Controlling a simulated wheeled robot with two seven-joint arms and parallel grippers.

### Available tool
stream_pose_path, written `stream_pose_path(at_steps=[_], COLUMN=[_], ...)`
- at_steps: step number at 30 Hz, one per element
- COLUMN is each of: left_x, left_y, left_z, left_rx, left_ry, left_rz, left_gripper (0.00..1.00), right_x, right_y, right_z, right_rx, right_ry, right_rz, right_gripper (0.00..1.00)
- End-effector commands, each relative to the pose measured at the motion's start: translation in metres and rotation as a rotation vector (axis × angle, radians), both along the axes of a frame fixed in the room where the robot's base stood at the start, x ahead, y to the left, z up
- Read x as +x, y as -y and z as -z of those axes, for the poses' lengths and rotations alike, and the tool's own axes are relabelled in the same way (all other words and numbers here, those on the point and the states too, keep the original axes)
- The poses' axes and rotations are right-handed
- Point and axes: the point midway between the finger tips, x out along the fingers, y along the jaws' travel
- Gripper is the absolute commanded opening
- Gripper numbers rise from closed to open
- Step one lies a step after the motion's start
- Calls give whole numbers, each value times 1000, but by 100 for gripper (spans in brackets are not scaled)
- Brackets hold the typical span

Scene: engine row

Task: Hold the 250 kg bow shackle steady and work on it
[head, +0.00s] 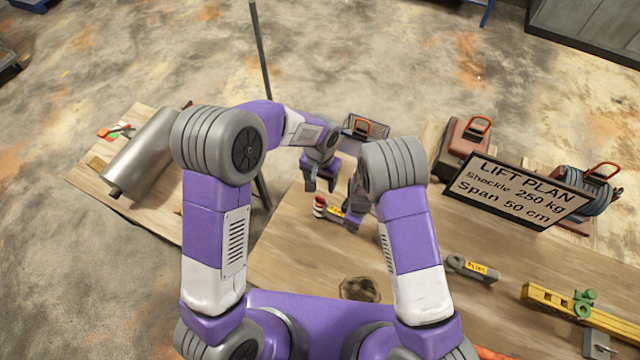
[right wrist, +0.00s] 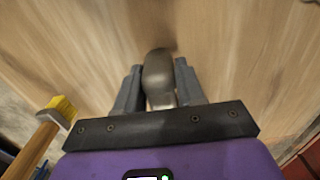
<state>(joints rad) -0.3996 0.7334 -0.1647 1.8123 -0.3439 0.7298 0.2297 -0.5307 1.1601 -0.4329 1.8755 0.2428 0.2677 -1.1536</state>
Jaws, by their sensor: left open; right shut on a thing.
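In the right wrist view my right gripper (right wrist: 158,88) is shut on a smooth grey metal piece (right wrist: 158,75), which looks like part of the bow shackle. In the head view a small piece with a yellow tag (head: 336,211) and a red and white end is over the bench, just below my left gripper. My right arm partly hides it, and its tag is too small to read. My left gripper (head: 321,184) is open, its fingers pointing down, apart from the tagged piece as far as I can tell.
A grey shackle-like part with a yellow tag (head: 470,267) lies at right on the wooden bench (head: 420,310). The lift plan sign (head: 519,191) reads shackle 250 kg, span 50 cm. A yellow beam (head: 575,311) lies front right. A metal cylinder (head: 143,153) rests on the left board.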

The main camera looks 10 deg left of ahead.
Motion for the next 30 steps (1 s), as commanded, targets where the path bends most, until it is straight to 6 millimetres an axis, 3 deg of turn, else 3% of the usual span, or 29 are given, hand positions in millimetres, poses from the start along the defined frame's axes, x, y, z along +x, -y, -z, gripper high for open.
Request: stream_pose_path(at_steps=[10, 11, 16, 25, 30], left_x=[0, 0, 0, 0, 0], left_y=[0, 0, 0, 0, 0], left_z=[-1, -1, -1, 0, 0], left_rx=[0, 0, 0, 0, 0], left_ry=[0, 0, 0, 0, 0], left_rz=[0, 0, 0, 0, 0], left_gripper=[66, 66, 66, 66, 66], right_x=[1, 1, 0, 0, 1], right_y=[0, 0, 0, 0, -1], right_z=[-1, -1, 0, -1, -17], right_rx=[1, 1, 1, 1, 2], right_ry=[1, 1, 1, 0, 4], right_rz=[-1, -1, 0, 0, -3], right_gripper=[0, 40, 66, 68, 68])
